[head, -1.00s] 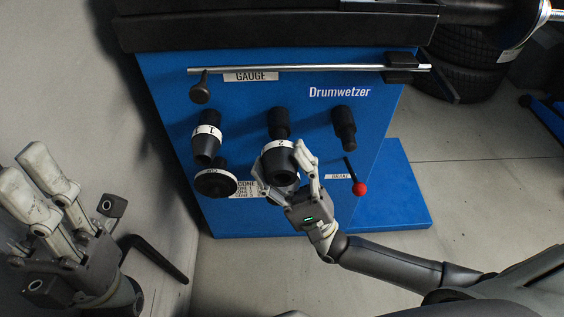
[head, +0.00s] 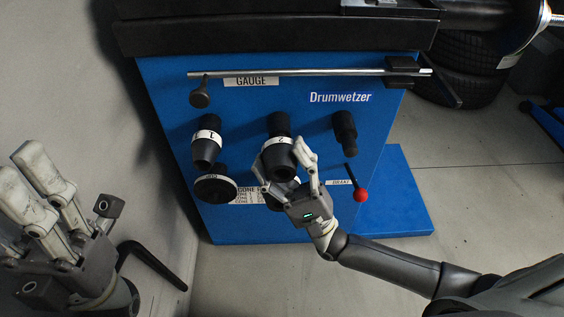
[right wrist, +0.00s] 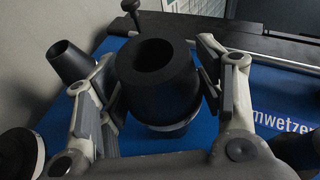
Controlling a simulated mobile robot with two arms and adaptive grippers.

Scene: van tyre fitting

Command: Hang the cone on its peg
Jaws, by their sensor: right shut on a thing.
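A black cone (head: 279,158) with a white band marked 2 is in my right gripper (head: 282,150) in the head view. The gripper is shut on it, one finger on each side. The cone is in front of the middle black peg (head: 278,122) of the upper row on the blue panel. The peg shows just above the band; I cannot tell how far the cone is over it. In the right wrist view, the cone (right wrist: 158,85) shows its open narrow end between the fingers. My left gripper (head: 24,170) is open and empty at the left.
Cone 1 (head: 206,150) hangs to the left and a cup (head: 215,188) below it. A bare black peg (head: 344,130) is to the right. A red-knobbed lever (head: 360,194) stands below that. A gauge bar (head: 310,72) runs above. A dark part (head: 282,197) shows under the held cone.

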